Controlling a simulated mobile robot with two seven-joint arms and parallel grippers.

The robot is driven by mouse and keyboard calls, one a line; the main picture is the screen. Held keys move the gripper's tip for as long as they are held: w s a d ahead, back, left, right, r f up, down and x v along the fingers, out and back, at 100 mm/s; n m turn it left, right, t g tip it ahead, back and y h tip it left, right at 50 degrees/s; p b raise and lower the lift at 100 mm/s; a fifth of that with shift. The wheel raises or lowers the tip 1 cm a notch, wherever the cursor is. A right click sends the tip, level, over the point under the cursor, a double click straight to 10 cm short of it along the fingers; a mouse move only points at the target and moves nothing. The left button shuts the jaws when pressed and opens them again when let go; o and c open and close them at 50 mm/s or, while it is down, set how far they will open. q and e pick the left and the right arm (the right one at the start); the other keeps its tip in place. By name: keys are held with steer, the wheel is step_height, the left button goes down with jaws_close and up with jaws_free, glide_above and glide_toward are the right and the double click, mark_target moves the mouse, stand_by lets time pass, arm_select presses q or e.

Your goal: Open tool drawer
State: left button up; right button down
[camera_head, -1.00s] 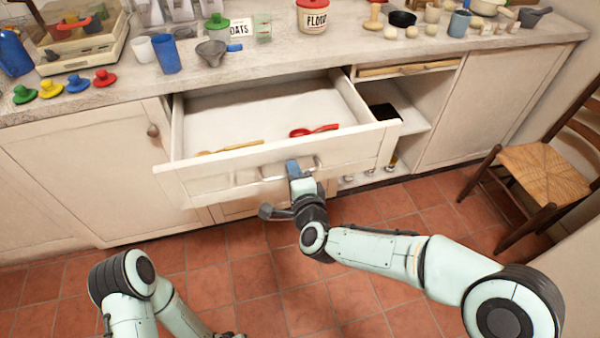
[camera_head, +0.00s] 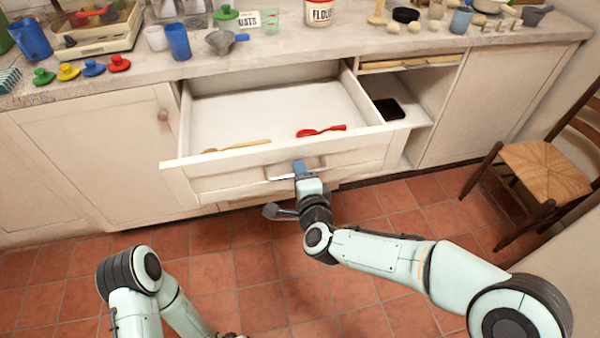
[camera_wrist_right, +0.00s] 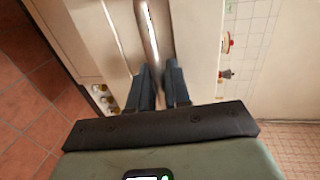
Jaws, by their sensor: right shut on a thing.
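The tool drawer (camera_head: 230,172) is pulled out from the counter, with its pale inside showing. A wooden utensil (camera_head: 236,146) and a red spoon (camera_head: 321,131) lie in it near the front panel. My right gripper (camera_head: 300,170) is at the metal bar handle (camera_head: 281,177) on the drawer front. In the right wrist view the two dark fingers (camera_wrist_right: 162,84) are closed around the handle bar (camera_wrist_right: 148,35). My left arm is low at the left of the head view; its gripper is not clearly visible.
The countertop (camera_head: 290,61) above holds cups, knobs, a funnel and a flour canister (camera_head: 319,12). An open compartment (camera_head: 415,105) is right of the drawer. A cupboard door (camera_head: 95,155) is shut at the left. A chair (camera_head: 545,170) stands at the right. The tiled floor in front is clear.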

steer(key=c, duration=1.3)
jaws_free()
steer(key=shift+o, duration=0.2)
steer(key=shift+s, duration=0.1)
arm_select(q)
steer(key=shift+t, duration=0.7)
steer(key=w+r, duration=0.1)
steer(key=w+r+p, duration=0.1)
steer(key=w+r, duration=0.1)
steer(key=shift+w+d+r+p, duration=0.1)
steer(key=shift+w+d+p, duration=0.2)
steer(key=shift+p, duration=0.1)
arm_select(e)
steer(key=v, duration=1.3)
steer(key=shift+d, duration=0.1)
